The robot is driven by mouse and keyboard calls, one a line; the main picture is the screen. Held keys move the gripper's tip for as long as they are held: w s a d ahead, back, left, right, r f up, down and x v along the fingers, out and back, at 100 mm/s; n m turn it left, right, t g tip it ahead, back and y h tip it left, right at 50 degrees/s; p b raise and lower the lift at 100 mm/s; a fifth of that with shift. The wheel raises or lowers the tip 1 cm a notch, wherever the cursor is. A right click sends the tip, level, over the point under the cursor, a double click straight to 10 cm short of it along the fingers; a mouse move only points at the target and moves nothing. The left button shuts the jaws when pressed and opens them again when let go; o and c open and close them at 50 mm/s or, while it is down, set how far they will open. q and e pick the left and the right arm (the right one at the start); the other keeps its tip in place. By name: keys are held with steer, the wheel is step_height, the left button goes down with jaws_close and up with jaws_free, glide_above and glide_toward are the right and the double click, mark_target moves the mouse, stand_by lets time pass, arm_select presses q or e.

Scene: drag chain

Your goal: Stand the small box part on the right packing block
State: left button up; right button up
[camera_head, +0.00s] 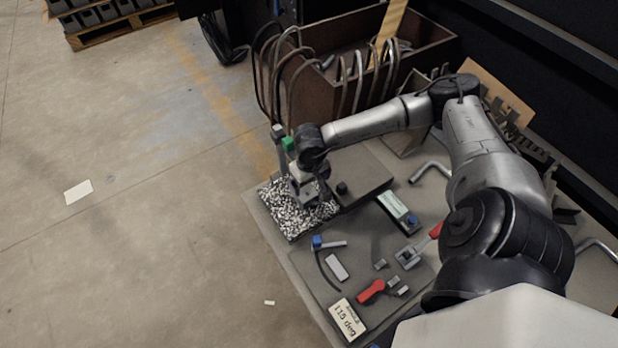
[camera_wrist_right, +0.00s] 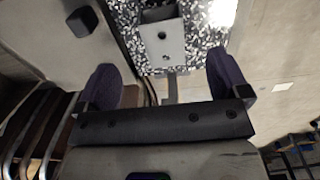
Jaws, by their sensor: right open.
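A small grey box part (camera_wrist_right: 163,44) with two dark holes shows in the right wrist view, over a black-and-white speckled surface. In the head view the speckled block (camera_head: 289,222) lies at the table's far left corner. My right gripper (camera_head: 303,196) is above it, pointing down, and hides most of the box part there. In the right wrist view its two fingers (camera_wrist_right: 165,76) are spread apart, with the box part ahead of the gap between them. I cannot tell from these views which piece is the right packing block. My left gripper is not in view.
A flat grey block with a black knob (camera_head: 342,187) lies right of the gripper. A blue-and-white device (camera_head: 396,208), a red-handled clamp (camera_head: 371,291) and a label card (camera_head: 348,318) lie nearer. Green-topped post (camera_head: 288,144) and brown bin (camera_head: 330,75) stand behind.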

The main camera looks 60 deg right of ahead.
mark_target(309, 197)
step_height(309, 197, down, 10)
steer(key=b, duration=0.4)
steer(key=shift+r, duration=0.2)
steer(key=shift+f+b, duration=0.2)
steer(key=shift+b, duration=0.15)
steer(key=shift+c, duration=0.2)
steer(key=c, duration=1.1)
steer(key=shift+c, duration=0.3)
steer(key=shift+r, duration=0.25)
steer(key=shift+r+p, duration=0.35)
steer(key=shift+p, duration=0.1)
